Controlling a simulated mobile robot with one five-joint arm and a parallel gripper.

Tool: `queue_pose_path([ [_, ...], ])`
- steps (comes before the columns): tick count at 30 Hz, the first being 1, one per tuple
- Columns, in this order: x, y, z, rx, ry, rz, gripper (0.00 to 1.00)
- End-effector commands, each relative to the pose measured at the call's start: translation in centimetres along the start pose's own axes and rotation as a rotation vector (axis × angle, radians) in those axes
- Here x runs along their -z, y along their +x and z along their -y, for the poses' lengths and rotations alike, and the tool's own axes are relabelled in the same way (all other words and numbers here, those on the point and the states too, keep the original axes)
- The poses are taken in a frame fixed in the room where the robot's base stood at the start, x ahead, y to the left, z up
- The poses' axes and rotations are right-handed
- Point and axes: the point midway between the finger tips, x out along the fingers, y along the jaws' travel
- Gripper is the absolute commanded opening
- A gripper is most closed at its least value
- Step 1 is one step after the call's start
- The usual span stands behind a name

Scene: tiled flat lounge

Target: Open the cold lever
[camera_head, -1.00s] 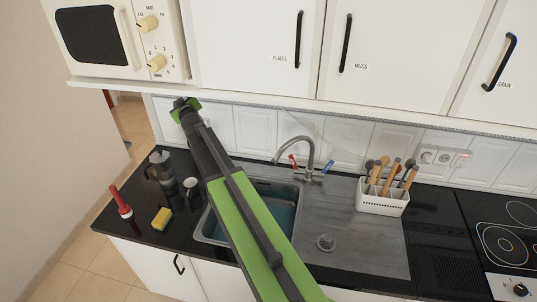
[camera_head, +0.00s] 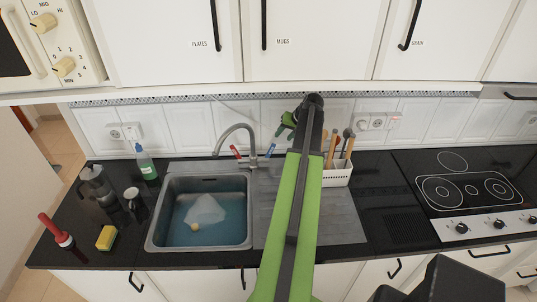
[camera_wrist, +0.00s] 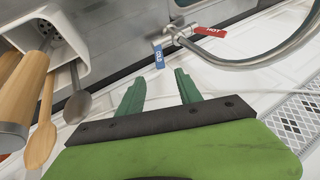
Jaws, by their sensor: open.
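The cold lever (camera_head: 270,150) is the blue one on the right side of the sink faucet (camera_head: 236,130); the red hot lever (camera_head: 236,152) is on the left. In the wrist view the blue lever labelled COLD (camera_wrist: 158,56) lies just ahead of my gripper (camera_wrist: 158,88), beyond and between its fingertips, and the red HOT lever (camera_wrist: 211,32) is further right. My gripper (camera_head: 284,124) is open and empty, up and to the right of the cold lever in the head view. No contact with the lever shows.
A white utensil holder (camera_head: 337,176) with wooden-handled tools stands right of the faucet, close to my gripper's left in the wrist view (camera_wrist: 92,22). The sink (camera_head: 160,243) holds water. Cupboards hang above.

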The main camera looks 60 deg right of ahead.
Motion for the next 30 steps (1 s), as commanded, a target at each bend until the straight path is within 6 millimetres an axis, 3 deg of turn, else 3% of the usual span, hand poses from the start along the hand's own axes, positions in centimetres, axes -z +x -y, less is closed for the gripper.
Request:
queue_pose_path([
  [5, 0.0, 1.0, -0.6, -0.002, 0.004, -0.002, 0.42],
  [21, 0.0, 13.5, -1.1, -0.005, 0.007, -0.004, 0.42],
  [25, 0.1, 15.7, -1.1, -0.005, 0.006, -0.005, 0.42],
  [30, 0.2, 17.1, -0.9, -0.006, 0.007, -0.005, 0.42],
])
